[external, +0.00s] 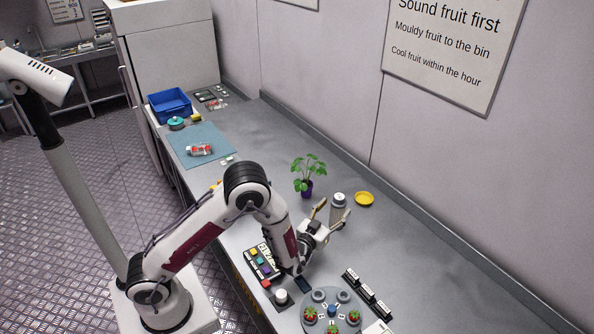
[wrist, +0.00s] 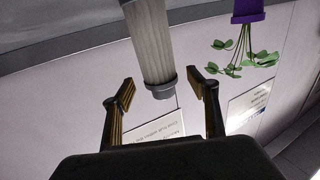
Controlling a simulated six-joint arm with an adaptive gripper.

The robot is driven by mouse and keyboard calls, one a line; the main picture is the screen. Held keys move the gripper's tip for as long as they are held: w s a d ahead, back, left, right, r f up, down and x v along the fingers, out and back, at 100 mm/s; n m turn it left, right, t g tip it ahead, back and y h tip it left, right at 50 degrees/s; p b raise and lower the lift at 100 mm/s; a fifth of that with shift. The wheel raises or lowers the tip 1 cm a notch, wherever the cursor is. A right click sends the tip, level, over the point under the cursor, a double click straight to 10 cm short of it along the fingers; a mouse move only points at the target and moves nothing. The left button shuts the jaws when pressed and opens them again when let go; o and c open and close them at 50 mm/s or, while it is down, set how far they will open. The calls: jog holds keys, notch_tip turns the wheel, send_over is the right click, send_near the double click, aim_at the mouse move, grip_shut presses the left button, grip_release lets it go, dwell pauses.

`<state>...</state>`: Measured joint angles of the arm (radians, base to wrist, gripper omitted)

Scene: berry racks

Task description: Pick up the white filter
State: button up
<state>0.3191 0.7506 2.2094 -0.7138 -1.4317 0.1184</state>
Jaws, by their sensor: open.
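The white filter (wrist: 152,38) is a pale ribbed cylinder with grey end caps. It appears upside down in the wrist view, at top centre. In the external view the filter (external: 338,201) stands upright on the grey counter, its lower part partly hidden by my gripper. My gripper (external: 333,212) is open, with its two fingers spread toward the filter. In the wrist view the open fingertips (wrist: 160,86) lie either side of the filter's capped top end, with gaps showing. I cannot tell how far between the fingers it stands.
A plant in a purple pot (external: 306,188) stands left of the filter and a yellow dish (external: 364,199) behind it. A round grey tray (external: 312,325) with red fruit, black labelled blocks (external: 367,293) and a coloured button panel (external: 262,262) are near the front.

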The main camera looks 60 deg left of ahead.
jog(key=shift+x, duration=1.85)
jog(key=c, duration=1.2)
